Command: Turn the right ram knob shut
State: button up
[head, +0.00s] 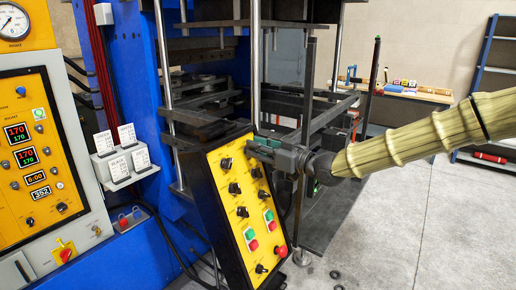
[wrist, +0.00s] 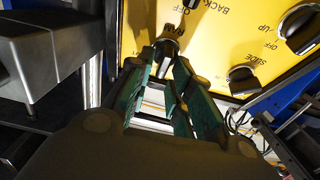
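The yellow control panel (head: 239,200) stands tilted in the middle of the head view, with black knobs and coloured buttons. My gripper (head: 257,142) is at the panel's upper right edge and hides part of it. The head view does not show this knob clearly.
Other knobs, one by the UP/OFF label (wrist: 299,28) and one by the SLIDE label (wrist: 243,80), sit to the right in the wrist view. The blue press frame (head: 135,75) is behind the panel. Grey floor (head: 400,230) is open at right.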

grip_shut()
jog(key=shift+m, duration=0.3)
jog(key=m+h+b, duration=0.1)
jog(key=m, duration=0.1)
jog(key=m+t+h+b, duration=0.1)
jog(key=m, duration=0.2)
jog(key=shift+f+t, duration=0.1)
jog(key=shift+t, duration=0.2)
jog(key=shift+w+d+m+t+h+b, duration=0.15)
jog(key=shift+m+h+b, duration=0.25)
jog(key=shift+m, duration=1)
jog(key=shift+m+t+h+b, duration=0.25)
jog(key=shift+m+h+b, duration=0.15)
jog(key=shift+m, duration=1)
jog(key=shift+o, duration=2.3)
grip_release()
